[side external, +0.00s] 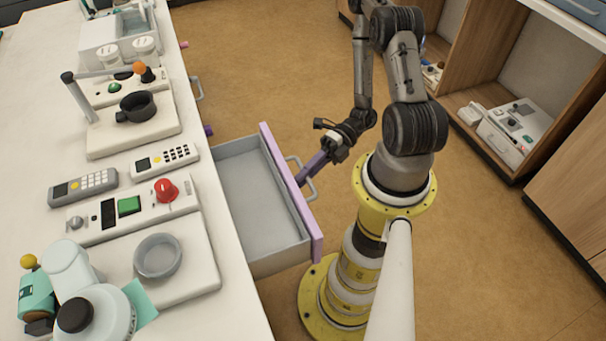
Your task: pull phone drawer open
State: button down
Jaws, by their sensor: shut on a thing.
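The drawer (248,188) with a lilac front (283,180) stands well out from the white counter. Its grey inside looks empty. A pale metal bar handle (306,180) is on the outer face of the front. My gripper (312,172) is at this handle, on the outer side of the drawer, and is shut on it. The fingertips are small here, and their exact hold on the bar is hard to make out. Two phone-like handsets, one grey (84,188) and one white (165,160), lie on the counter above the drawer.
Another handle (198,90) juts from the counter's side farther back. Wooden shelves (480,70) stand at the right. Brown floor lies between.

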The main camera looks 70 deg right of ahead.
jog(key=c, duration=1.2)
grip_release()
jog(key=shift+o, duration=0.2)
jog(key=shift+w, duration=0.1)
